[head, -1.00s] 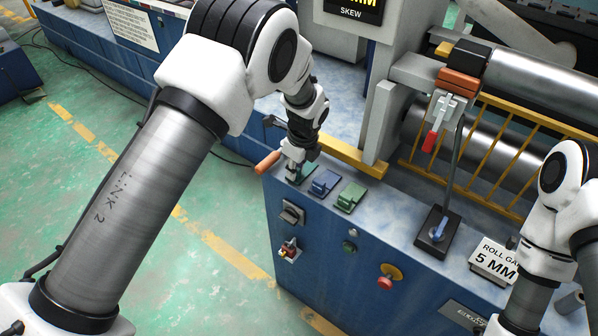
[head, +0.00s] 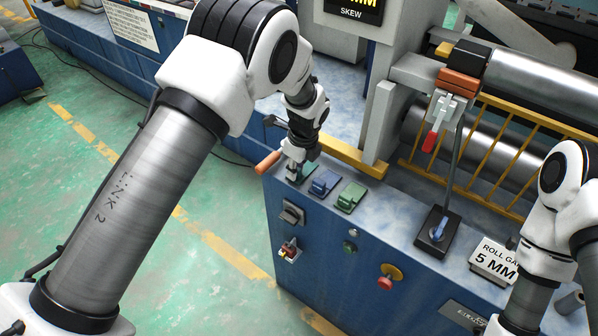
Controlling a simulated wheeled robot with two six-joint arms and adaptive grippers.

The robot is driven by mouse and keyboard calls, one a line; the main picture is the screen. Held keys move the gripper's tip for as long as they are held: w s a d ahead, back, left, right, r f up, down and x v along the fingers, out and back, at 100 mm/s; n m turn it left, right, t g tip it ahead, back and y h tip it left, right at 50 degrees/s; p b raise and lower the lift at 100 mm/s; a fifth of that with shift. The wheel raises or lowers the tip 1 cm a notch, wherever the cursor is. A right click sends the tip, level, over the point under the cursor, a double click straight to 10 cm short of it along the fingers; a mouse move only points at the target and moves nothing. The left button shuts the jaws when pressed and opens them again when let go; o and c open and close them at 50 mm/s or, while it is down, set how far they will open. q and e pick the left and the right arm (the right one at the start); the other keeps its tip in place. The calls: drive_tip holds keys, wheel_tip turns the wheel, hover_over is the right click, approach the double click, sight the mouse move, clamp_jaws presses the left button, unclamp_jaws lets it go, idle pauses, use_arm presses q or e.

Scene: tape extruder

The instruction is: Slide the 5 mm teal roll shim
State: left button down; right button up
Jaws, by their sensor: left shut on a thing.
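The teal roll shim (head: 303,179) sits at the left end of a row of shims on the blue machine's top. Only part of it shows under my gripper. My left gripper (head: 298,165) reaches down over it and is shut on it; the fingertips are small and partly hidden. A blue shim (head: 324,183) and a green shim (head: 351,197) lie just to the right. A sign (head: 494,261) reading "ROLL GA" and "5 MM" stands at the right, partly covered by my right arm. My right gripper is outside the picture.
An orange handle (head: 268,161) sticks out left of my left gripper. A yellow bar (head: 350,160) and grey post (head: 379,123) stand behind the shims. A lever on a black base (head: 436,232) and a red-handled clamp (head: 431,138) are to the right, near the rollers.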

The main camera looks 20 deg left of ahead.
sight(305, 168)
use_arm(q)
drive_tip(key=shift+w, duration=0.15)
drive_tip(key=shift+w+d, duration=0.35)
drive_tip(key=shift+w, duration=0.55)
drive_tip(key=shift+w+d, duration=0.35)
drive_tip(key=shift+w, duration=0.55)
drive_tip(key=c, duration=1)
unclamp_jaws()
drive_tip(key=shift+w, duration=0.1)
drive_tip(key=shift+c, duration=0.2)
wheel_tip(305, 168, up, 8)
drive_tip(key=d+p, duration=0.1)
drive_tip(key=p, duration=0.7)
drive_tip(key=shift+s+d, duration=0.15)
drive_tip(key=shift+s, duration=0.2)
drive_tip(key=o, duration=0.6)
drive_tip(key=shift+w+f, duration=0.1)
drive_tip(key=shift+c, duration=0.2)
